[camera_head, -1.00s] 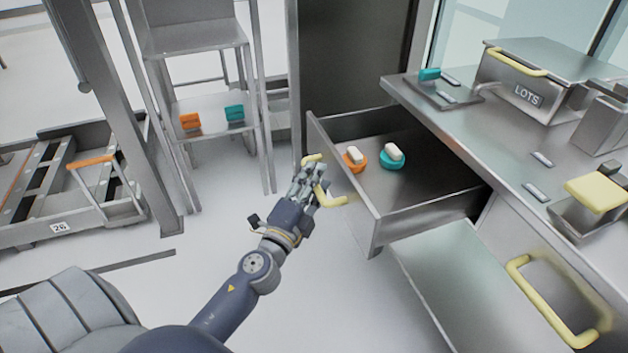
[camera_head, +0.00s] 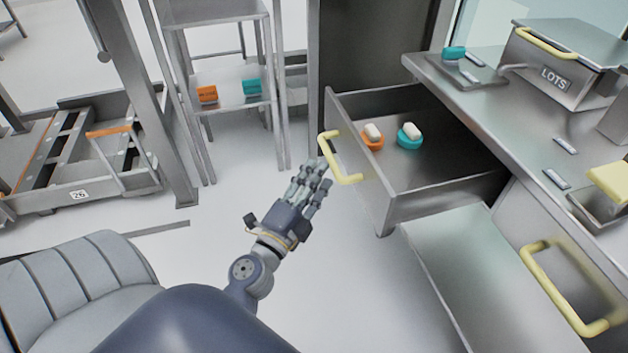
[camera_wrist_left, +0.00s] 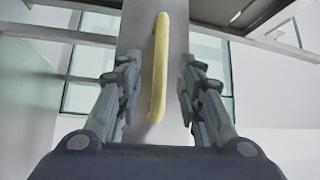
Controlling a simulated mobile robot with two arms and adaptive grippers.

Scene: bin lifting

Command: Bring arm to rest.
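My left gripper (camera_head: 312,180) is open, with its fingers extended, just left of the open drawer's yellow handle (camera_head: 338,160). In the left wrist view, the two finger groups (camera_wrist_left: 157,85) stand apart, with the yellow handle (camera_wrist_left: 158,70) upright between them in the picture and not gripped. The open drawer (camera_head: 360,185) holds an orange round item (camera_head: 372,143) and a teal round item (camera_head: 407,140), each with a white piece on top. My right gripper is not in view.
The steel counter (camera_head: 520,125) carries a box labelled LOTS (camera_head: 560,65). A lower yellow handle (camera_head: 560,290) juts out at right. A metal rack (camera_head: 225,100) with orange and teal blocks stands behind, and a cart (camera_head: 75,190) at left.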

